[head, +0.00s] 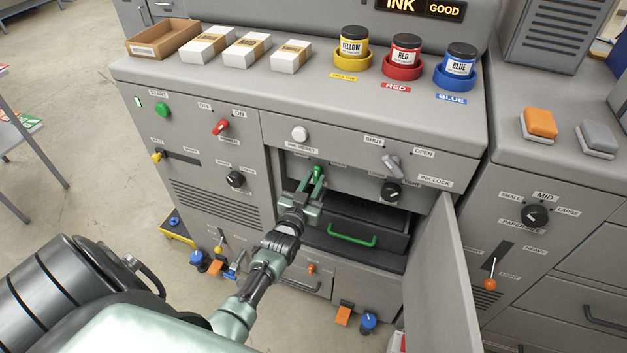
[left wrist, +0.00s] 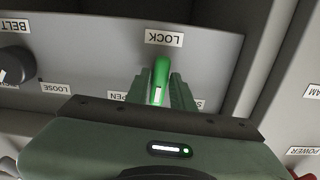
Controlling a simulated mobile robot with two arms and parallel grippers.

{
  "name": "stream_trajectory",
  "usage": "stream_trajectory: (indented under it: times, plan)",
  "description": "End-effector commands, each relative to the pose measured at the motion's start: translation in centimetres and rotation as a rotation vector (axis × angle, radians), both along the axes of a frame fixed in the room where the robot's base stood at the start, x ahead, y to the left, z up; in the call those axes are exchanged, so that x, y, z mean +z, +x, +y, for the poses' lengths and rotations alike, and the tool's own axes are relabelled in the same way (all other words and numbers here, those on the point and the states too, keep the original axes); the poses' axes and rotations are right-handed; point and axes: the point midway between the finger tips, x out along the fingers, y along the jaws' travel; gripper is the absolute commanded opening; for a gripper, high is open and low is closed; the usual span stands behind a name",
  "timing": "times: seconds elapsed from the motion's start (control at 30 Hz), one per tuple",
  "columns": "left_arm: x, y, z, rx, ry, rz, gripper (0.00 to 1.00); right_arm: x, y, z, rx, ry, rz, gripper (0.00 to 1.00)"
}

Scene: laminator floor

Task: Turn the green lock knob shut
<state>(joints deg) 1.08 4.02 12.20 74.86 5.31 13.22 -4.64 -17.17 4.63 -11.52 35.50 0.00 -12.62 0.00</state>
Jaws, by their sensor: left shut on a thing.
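The green lock knob (head: 318,173) is on the panel inside the open bay of the grey machine. In the left wrist view the knob (left wrist: 160,76) stands upright under a LOCK label (left wrist: 164,38), its white mark low on its face. My left gripper (head: 315,184) is shut on the knob, one finger on each side. In the wrist view the gripper (left wrist: 159,92) partly covers the labels left and right of the knob; an OPEN label shows in part on the left. My right gripper is not in view.
Below hangs a dark drawer with a green handle (head: 352,238). A grey door (head: 440,275) stands open on the right. A black knob (head: 391,192) and a grey INK LOCK lever (head: 391,163) are right of my gripper. Ink jars stand on top.

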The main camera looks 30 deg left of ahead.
Motion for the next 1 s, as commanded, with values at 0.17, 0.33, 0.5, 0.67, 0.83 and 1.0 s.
stream_trajectory:
  times: [0.17,0.33,0.5,0.67,0.83,1.0]
  plan:
    - [-0.07,-0.01,-0.13,-0.001,-0.164,-0.038,0.0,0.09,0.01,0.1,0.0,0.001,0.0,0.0]
    - [-0.07,0.0,-0.16,-0.001,-0.32,-0.076,0.0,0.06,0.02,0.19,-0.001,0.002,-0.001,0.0]
    - [-0.04,0.02,-0.22,-0.001,-0.473,-0.113,0.0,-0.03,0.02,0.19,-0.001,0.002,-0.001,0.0]
    - [-0.02,0.03,-0.27,-0.001,-0.599,-0.143,0.0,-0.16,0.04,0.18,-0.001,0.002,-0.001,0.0]
    - [-0.02,0.04,-0.33,-0.001,-0.706,-0.169,0.0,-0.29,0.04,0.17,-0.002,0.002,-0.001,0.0]
    - [0.0,0.04,-0.33,0.0,-0.777,-0.185,0.0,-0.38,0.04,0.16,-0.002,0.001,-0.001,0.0]
